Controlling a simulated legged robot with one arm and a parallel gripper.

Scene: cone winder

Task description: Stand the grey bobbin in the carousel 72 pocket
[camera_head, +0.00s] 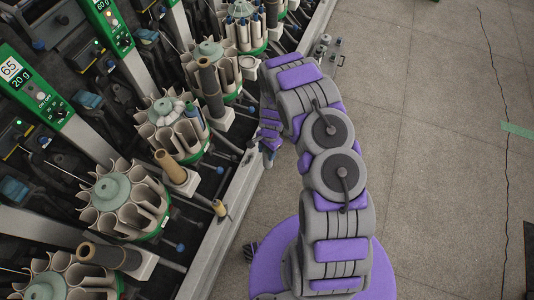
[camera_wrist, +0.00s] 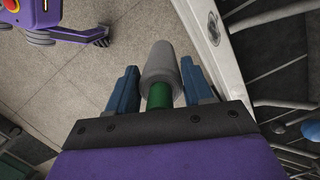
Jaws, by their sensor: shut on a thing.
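In the wrist view, the grey bobbin (camera_wrist: 160,62) is a pale grey tapered tube with a green part (camera_wrist: 160,95) at the gripper end. My gripper (camera_wrist: 160,85) is shut on it, with one blue finger on each side. In the head view, my gripper (camera_head: 269,142) hangs beside the machine's front rail, and the bobbin cannot be made out there. Several round carousels with cream pockets and green bases stand along the machine, including a middle one (camera_head: 160,135) and a nearer one (camera_head: 115,205). No label reading 72 is readable, so I cannot tell which is carousel 72.
A green panel marked 65 (camera_head: 32,88) stands at left. A brown tube (camera_head: 210,90), a tan tube (camera_head: 170,167) and a dark tube (camera_head: 108,256) project beside the carousels. The metal front rail (camera_head: 235,205) edges the machine. The floor (camera_head: 430,120) at right is largely clear.

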